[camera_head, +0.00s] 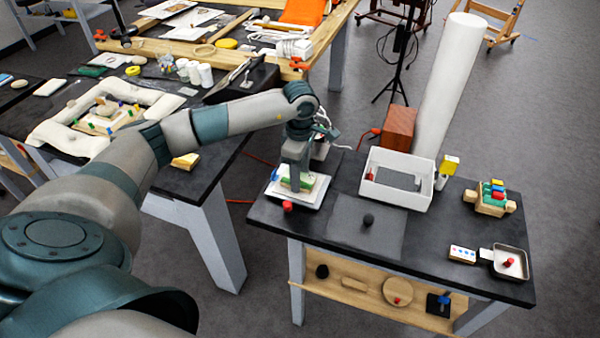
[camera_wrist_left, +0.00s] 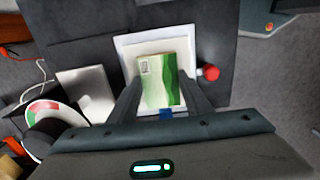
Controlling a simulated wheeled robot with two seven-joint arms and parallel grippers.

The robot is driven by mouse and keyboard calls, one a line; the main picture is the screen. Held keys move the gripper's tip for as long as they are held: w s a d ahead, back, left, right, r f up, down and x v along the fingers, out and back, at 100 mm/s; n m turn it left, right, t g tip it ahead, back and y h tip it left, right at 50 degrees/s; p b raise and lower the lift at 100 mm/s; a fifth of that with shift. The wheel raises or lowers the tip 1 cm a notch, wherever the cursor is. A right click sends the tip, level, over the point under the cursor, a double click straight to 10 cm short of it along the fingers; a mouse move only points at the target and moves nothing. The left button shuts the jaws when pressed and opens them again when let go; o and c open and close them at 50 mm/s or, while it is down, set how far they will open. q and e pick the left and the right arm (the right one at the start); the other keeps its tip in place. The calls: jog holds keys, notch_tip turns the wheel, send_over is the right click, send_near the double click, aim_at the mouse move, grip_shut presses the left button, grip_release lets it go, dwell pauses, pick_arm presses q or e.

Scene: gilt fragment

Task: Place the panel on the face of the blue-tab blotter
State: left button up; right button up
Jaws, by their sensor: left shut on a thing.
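Whether the panel touches the face, I cannot tell. My right gripper is out of view.
The pad lies at the left end of a dark table, with a red knob (camera_head: 287,206) beside it. A white open box (camera_head: 405,205) stands to its right.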

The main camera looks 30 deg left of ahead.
pick_arm(q)
jog(key=shift+f, duration=0.2)
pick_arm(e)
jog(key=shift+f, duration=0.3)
pick_arm(q)
jog(key=o, duration=1)
jog(key=shift+r, duration=0.1)
jog(key=shift+o, duration=0.2)
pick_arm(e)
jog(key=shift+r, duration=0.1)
pick_arm(q)
jog(key=shift+r, duration=0.15)
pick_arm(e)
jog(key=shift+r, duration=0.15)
pick_arm(q)
jog(key=shift+r, duration=0.1)
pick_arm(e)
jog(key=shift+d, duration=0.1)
pick_arm(q)
jog(key=shift+r+b, duration=0.3)
jog(key=shift+r, duration=0.05)
notch_tip(320, 180, up, 11)
jog(key=b, duration=0.4)
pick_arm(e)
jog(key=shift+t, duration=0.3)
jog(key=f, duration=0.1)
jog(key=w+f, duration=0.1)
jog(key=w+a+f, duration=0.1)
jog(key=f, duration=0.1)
